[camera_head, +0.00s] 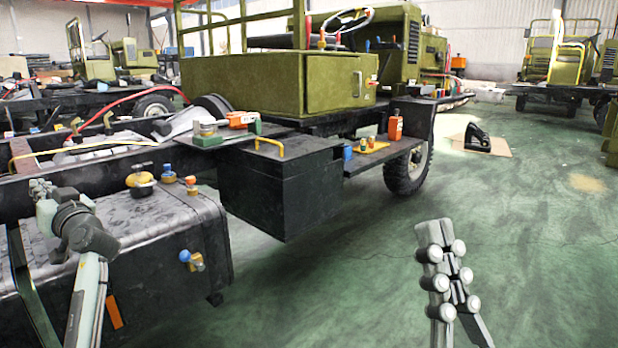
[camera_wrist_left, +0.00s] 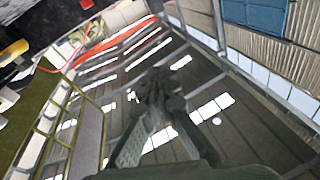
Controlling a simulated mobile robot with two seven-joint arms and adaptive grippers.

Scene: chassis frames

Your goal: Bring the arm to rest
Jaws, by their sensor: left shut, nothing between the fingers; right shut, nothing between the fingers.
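My left gripper (camera_head: 40,187) is at the left of the head view, at the end of my grey arm, in front of the dark chassis frame. It looks small and partly turned away there. In the left wrist view my left gripper (camera_wrist_left: 157,82) points up towards the roof, its fingers together with nothing between them. My right gripper (camera_head: 434,230) stands raised over the open green floor at the lower right, its fingers together and empty. It appears clear of the vehicle. The task names no other object.
The dark tank (camera_head: 150,235) and a black box (camera_head: 283,190) are close to my left arm. Knobs and fittings (camera_head: 143,182) sit on the tank. An orange bottle (camera_head: 395,127) stands on the side step. The green floor (camera_head: 340,280) between the grippers is clear.

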